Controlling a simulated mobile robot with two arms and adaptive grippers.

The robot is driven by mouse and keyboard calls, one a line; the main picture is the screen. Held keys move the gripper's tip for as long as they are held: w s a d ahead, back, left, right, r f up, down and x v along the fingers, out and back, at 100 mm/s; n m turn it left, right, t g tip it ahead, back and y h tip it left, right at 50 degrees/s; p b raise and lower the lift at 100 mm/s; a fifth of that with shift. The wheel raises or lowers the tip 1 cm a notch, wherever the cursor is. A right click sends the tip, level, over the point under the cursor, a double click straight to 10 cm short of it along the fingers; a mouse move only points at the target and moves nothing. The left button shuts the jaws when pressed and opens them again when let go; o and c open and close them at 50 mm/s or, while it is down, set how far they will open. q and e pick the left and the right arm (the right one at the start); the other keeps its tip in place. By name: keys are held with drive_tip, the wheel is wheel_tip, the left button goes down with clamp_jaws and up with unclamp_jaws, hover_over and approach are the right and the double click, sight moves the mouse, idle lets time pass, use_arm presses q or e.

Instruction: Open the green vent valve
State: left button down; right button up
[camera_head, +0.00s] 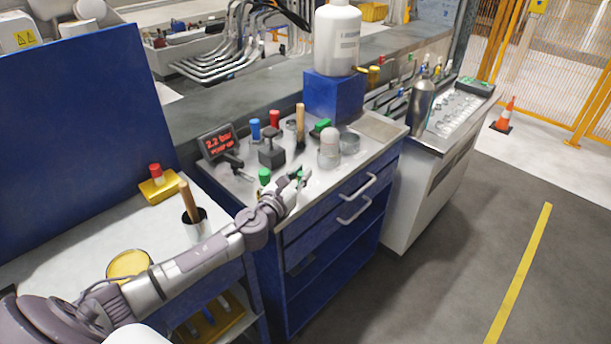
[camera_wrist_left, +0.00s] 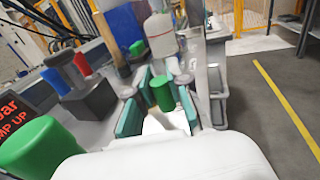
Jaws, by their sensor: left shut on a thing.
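My left gripper (camera_head: 292,183) reaches over the steel top of the blue cabinet near its front edge. In the left wrist view, its teal-padded fingers (camera_wrist_left: 160,100) are shut on a green cylindrical knob (camera_wrist_left: 162,93), which stands between the pads. Which fitting this knob belongs to is hidden by the fingers and wrist. A second green knob (camera_head: 264,175) stands just left of the gripper in the head view; a large green knob also shows at the lower left of the wrist view (camera_wrist_left: 40,148). My right gripper is not in view.
A display (camera_head: 218,142) reading 2.2 bar stands behind to the left. A black clamp-like block (camera_head: 271,150), blue cap (camera_head: 255,129), red cap (camera_head: 274,118), wooden handle (camera_head: 300,120) and white-topped bottle (camera_head: 329,148) crowd the top.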

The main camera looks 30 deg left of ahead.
use_arm(q)
drive_tip(key=shift+s+a+m+h, duration=0.2)
drive_tip(key=shift+m+h, duration=0.2)
drive_tip(key=shift+h, duration=0.2)
drive_tip(key=c, duration=1.1)
unclamp_jaws()
drive_tip(key=s, duration=0.8)
drive_tip(key=s+a, duration=0.1)
drive_tip(key=s, duration=0.3)
drive_tip(key=shift+a, duration=0.1)
drive_tip(key=shift+w, duration=0.1)
drive_tip(key=shift+c, duration=0.2)
